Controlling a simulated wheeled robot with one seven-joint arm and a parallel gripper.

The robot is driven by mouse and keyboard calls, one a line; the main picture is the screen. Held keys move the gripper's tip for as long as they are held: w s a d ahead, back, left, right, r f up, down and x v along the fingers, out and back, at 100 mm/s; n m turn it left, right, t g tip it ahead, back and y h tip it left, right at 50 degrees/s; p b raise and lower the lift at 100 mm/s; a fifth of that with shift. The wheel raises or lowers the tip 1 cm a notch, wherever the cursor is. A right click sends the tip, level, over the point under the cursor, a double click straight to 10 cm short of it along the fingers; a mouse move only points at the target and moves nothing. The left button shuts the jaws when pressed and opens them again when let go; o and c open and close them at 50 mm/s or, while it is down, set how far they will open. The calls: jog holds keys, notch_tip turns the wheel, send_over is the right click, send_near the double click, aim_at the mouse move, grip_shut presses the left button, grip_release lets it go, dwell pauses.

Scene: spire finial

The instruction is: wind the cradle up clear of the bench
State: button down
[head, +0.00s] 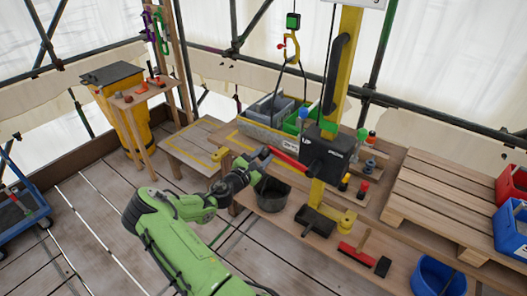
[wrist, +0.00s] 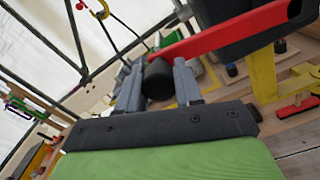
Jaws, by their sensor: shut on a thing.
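The winch (head: 325,155) is a black box on a yellow post above the bench (head: 400,165). Its red crank arm (head: 288,160) points left; in the wrist view the crank arm (wrist: 225,32) ends in a black grip (wrist: 158,78). My gripper (head: 262,158) is shut on that black grip; both grey fingers of my gripper (wrist: 157,85) show beside it. The cradle (head: 262,133) is at the bench's far side, with a grey bin (head: 270,107) and a green bin (head: 293,122) in it. Black slings run from it to the yellow hook (head: 291,45). I cannot tell whether its underside touches the bench.
A black bucket (head: 272,194) is below the crank, close to my arm. A pallet (head: 450,195) lies on the right, near red and blue bins (head: 510,228). A yellow-marked wooden panel (head: 195,148) is left of the cradle. Small coloured-top items stand right of the winch.

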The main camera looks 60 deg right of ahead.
jog(key=shift+f+n, duration=0.4)
jog(key=shift+f, duration=0.35)
jog(key=c, duration=0.7)
grip_release()
jog(key=shift+c, duration=0.2)
jog(key=shift+r, duration=0.1)
jog(key=w+a+b, duration=0.2)
jog(key=a, duration=1.3)
jog(key=shift+w+a, duration=0.25)
jog(key=shift+a, duration=0.1)
